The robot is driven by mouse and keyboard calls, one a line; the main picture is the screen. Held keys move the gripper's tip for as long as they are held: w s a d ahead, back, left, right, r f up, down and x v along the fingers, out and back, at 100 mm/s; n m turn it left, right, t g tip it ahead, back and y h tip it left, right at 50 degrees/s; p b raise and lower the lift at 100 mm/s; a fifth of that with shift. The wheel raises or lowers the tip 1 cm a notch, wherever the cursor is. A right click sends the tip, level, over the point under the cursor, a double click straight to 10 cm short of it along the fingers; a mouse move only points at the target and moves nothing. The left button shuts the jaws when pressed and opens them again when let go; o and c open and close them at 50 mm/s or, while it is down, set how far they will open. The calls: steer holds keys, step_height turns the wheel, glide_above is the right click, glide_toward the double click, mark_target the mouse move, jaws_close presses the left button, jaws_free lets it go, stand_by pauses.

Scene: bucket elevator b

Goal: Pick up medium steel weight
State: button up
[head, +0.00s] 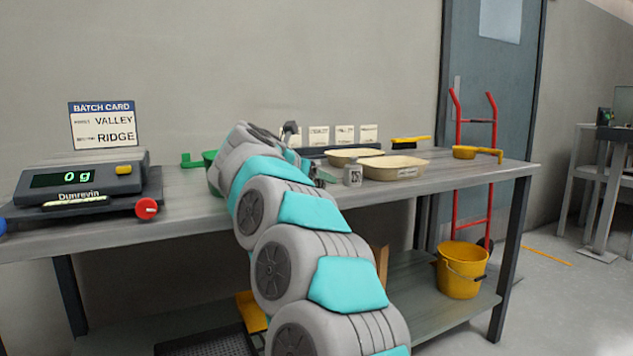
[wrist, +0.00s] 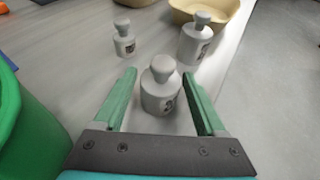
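Three steel weights with knobs show in the wrist view. The nearest, which looks like the medium steel weight (wrist: 160,92), stands upright between my gripper's (wrist: 158,75) two green fingers. The fingers are open, one on each side; I cannot tell whether either touches it. A smaller weight (wrist: 124,42) stands beyond it to the left, and a larger weight (wrist: 194,42) beyond it to the right. In the head view my arm hides most of the gripper and the weight between its fingers; one weight (head: 353,176) shows just right of the gripper on the grey bench (head: 450,172).
A green container (wrist: 30,125) stands close left of my gripper. Cream trays (head: 393,167) lie behind and right of the weights. A scale (head: 80,182) reading 0 g is at the bench's left. A yellow scoop (head: 476,153) lies at the right end.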

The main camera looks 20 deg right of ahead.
jaws_close()
stand_by(0.3)
steer(key=shift+r, duration=0.1)
